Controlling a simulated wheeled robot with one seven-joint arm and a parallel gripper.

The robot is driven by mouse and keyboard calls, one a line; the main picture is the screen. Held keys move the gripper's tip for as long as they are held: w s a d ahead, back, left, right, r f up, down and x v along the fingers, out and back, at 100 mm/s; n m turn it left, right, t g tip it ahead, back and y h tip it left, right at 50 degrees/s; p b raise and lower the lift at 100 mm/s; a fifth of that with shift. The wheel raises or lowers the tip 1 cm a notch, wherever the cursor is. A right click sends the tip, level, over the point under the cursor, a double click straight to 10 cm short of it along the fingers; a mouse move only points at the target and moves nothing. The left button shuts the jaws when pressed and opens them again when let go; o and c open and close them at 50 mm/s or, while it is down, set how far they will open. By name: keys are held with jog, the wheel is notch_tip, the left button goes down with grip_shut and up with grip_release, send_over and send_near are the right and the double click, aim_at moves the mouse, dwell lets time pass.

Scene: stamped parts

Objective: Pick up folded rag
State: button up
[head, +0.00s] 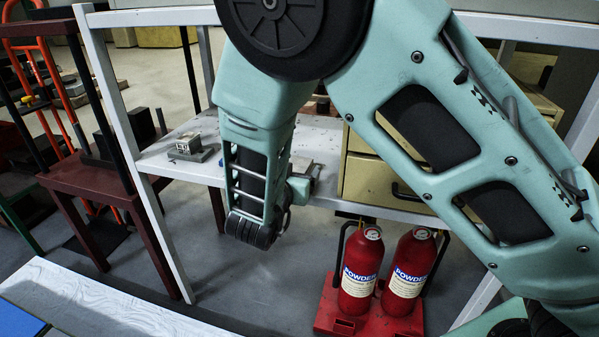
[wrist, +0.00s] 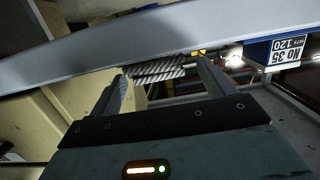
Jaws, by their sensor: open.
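My gripper (wrist: 163,82) is open, with its two fingers apart in the wrist view. A grey and white striped item (wrist: 158,70), which looks like the folded rag, shows beyond and between the fingertips. It appears folded or stacked in layers, and I see no finger closed on it. Its lower part blends into the dark area near the gripper, and I cannot tell the exact gap to the fingers. In the head view my arm covers most of that part of the shelf, and I cannot make out the rag there.
A pale frame bar (wrist: 90,62) crosses close above the fingers in the wrist view. Beige drawers (head: 375,185) stand right, red cylinders (head: 362,270) below.

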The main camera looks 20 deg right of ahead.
aim_at(297, 169)
jog(key=x, duration=0.3)
jog(key=shift+w+d+f+b, duration=0.15)
jog(key=shift+d+f+b, duration=0.15)
jog(key=shift+d+b, duration=0.05)
jog(key=c, duration=1)
jog(key=shift+o, duration=0.2)
notch_tip(297, 169, up, 10)
jog(key=p, duration=0.3)
